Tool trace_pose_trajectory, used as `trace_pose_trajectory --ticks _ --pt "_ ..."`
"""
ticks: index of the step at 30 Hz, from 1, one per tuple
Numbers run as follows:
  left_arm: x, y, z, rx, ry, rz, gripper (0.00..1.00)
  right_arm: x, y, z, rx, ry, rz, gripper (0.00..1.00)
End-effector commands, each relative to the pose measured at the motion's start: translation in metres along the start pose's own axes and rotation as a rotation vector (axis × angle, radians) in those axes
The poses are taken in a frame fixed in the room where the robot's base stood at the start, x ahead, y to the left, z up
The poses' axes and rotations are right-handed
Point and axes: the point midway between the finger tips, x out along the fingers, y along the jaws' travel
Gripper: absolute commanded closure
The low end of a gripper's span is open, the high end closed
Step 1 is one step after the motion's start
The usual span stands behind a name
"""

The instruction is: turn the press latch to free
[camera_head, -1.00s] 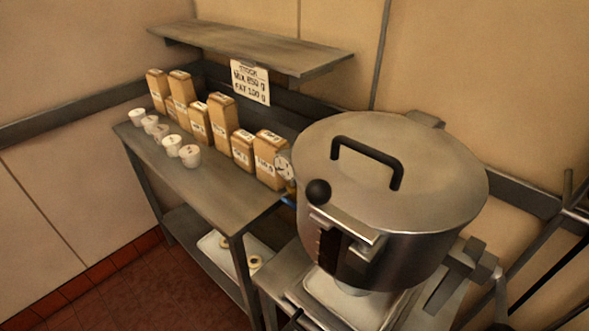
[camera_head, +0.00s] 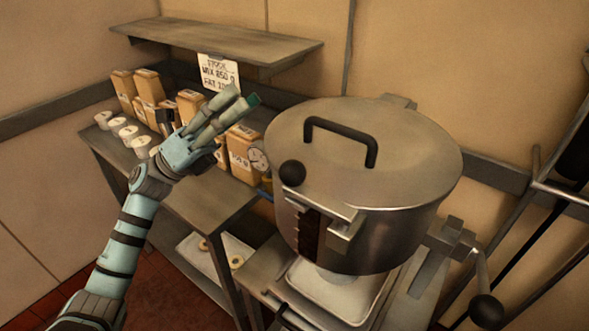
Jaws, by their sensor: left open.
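A large round steel press pot (camera_head: 390,228) with a flat lid (camera_head: 405,150) and a black bar handle (camera_head: 341,140) stands at centre right. A black ball knob (camera_head: 292,173) sits at the lid's front left edge, above a dark slotted plate and a metal block (camera_head: 345,232) on the pot's side. I cannot tell for sure which of these is the latch. My left gripper (camera_head: 244,98) is open and empty, left of the pot and apart from the knob, in front of the paper bags. My right gripper is out of view.
Several paper bags (camera_head: 243,165) and white cups (camera_head: 103,121) stand on a steel side table (camera_head: 205,200) at left. A shelf (camera_head: 220,42) hangs above. A crank with a black knob (camera_head: 486,311) stands right of the pot. A tray (camera_head: 330,305) lies below it.

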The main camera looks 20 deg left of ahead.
Motion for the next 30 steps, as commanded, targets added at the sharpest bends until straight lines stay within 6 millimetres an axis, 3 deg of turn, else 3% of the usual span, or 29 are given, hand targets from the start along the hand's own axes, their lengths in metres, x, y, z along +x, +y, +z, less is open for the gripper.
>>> trace_pose_trajectory --ticks 3,6,11,24,30 --pt "-0.008 -0.042 -0.012 0.328 0.393 -0.223 0.53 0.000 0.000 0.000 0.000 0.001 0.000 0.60" --pt "-0.034 -0.059 -0.019 0.482 0.624 -0.352 0.53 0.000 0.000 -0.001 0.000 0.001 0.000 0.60" --pt "-0.049 -0.068 -0.026 0.547 0.751 -0.427 0.53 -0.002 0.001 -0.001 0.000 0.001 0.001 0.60" --pt "0.026 -0.089 -0.104 0.545 0.746 -0.433 0.53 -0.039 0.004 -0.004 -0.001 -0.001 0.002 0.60" --pt "0.041 -0.092 -0.124 0.544 0.747 -0.431 0.53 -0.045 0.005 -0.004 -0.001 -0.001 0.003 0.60"
